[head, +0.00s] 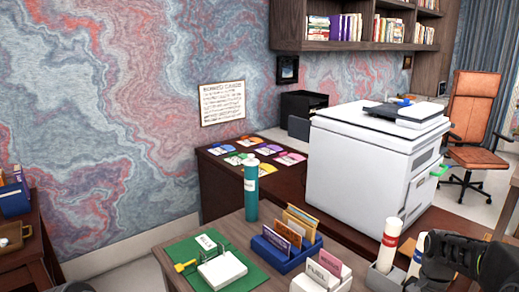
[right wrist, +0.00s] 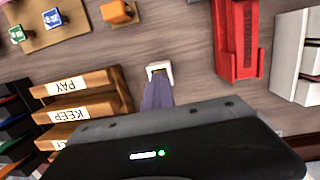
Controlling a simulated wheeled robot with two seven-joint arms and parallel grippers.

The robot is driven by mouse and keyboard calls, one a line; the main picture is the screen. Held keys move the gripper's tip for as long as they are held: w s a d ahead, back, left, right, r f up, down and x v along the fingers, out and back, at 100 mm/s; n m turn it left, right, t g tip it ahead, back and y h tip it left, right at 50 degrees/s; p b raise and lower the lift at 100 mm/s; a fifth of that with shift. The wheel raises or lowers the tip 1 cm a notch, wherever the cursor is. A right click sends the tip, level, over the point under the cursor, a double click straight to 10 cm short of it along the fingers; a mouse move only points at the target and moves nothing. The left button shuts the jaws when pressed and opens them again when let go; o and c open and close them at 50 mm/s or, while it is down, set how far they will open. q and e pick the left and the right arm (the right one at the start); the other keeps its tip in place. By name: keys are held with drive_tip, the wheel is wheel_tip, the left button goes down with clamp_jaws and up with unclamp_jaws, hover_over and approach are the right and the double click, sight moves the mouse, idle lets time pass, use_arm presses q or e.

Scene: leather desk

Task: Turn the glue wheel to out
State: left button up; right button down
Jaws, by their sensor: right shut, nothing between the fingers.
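No part readable as a glue wheel shows, and labels are too small to read for glue. Either kind might be the glue; I cannot tell.
A green mat (head: 172,251) with a white block, a blue card holder (head: 284,259) and a white card holder (head: 316,281) crowd the desk. A white printer (head: 365,168) stands behind. The right wrist view shows wooden trays (right wrist: 88,90) and a red holder (right wrist: 236,42).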

drive_tip(key=shift+s+d+p, duration=0.35)
drive_tip(key=shift+d+p, duration=0.05)
drive_tip(key=shift+d, duration=0.1)
drive_tip(key=shift+s+a+r, duration=0.1)
drive_tip(key=shift+s+a, duration=0.15)
drive_tip(key=shift+s, duration=0.1)
idle(0.3)
drive_tip(key=r+p, duration=0.1)
drive_tip(key=r, duration=0.1)
drive_tip(key=r+p, duration=0.2)
drive_tip(key=w+r+p, duration=0.1)
drive_tip(key=r+p, duration=0.1)
idle(0.4)
